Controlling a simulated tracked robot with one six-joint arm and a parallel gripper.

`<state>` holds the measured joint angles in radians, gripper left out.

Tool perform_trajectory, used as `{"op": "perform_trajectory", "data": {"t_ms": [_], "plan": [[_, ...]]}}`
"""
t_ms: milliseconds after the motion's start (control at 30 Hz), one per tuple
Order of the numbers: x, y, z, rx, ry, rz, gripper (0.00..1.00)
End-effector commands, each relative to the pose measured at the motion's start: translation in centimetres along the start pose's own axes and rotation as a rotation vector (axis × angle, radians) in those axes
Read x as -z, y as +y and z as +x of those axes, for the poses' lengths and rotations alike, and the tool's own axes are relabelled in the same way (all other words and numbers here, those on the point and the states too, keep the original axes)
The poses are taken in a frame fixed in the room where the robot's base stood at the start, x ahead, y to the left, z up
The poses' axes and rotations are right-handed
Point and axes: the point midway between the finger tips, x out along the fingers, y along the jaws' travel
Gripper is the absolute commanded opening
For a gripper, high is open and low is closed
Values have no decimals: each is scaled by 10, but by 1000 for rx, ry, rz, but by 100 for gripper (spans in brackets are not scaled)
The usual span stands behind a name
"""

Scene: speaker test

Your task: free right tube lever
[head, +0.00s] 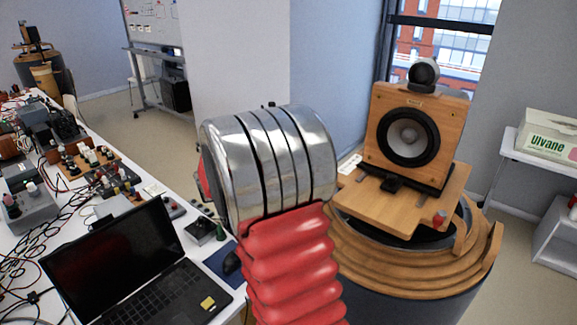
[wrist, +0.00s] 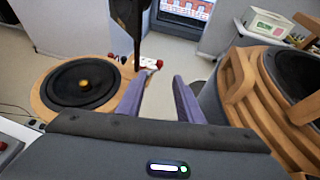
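My gripper (wrist: 158,80) shows in the wrist view with its two purple-grey fingers apart and nothing between them. In the head view it is hidden behind my arm. A small red piece (head: 440,219) sits at the board's right corner. In the wrist view, a small red-and-white part (wrist: 150,63) lies beyond the fingers, beside a round wooden piece with a black disc (wrist: 60,84). I cannot tell which part is the right tube lever.
A white table on the left holds an open laptop (head: 122,262), cables and electronic boxes. A box marked Ulvane (head: 548,137) sits on a shelf at the right. In the wrist view, curved wooden bands (wrist: 240,98) stand close to the right of the fingers.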

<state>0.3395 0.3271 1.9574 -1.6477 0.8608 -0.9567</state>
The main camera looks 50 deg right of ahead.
Motion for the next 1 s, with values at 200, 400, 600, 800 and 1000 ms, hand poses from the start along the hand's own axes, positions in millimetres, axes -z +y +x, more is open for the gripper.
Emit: {"op": "perform_trajectory", "data": {"t_ms": [200,400,600,800,1000], "plan": [[0,0,4,1,0,1,33],[1,0,21,1,1,1,33],[1,-1,52,2,1,2,33],[1,-1,82,2,1,2,33],[1,-1,111,1,1,2,33]]}}
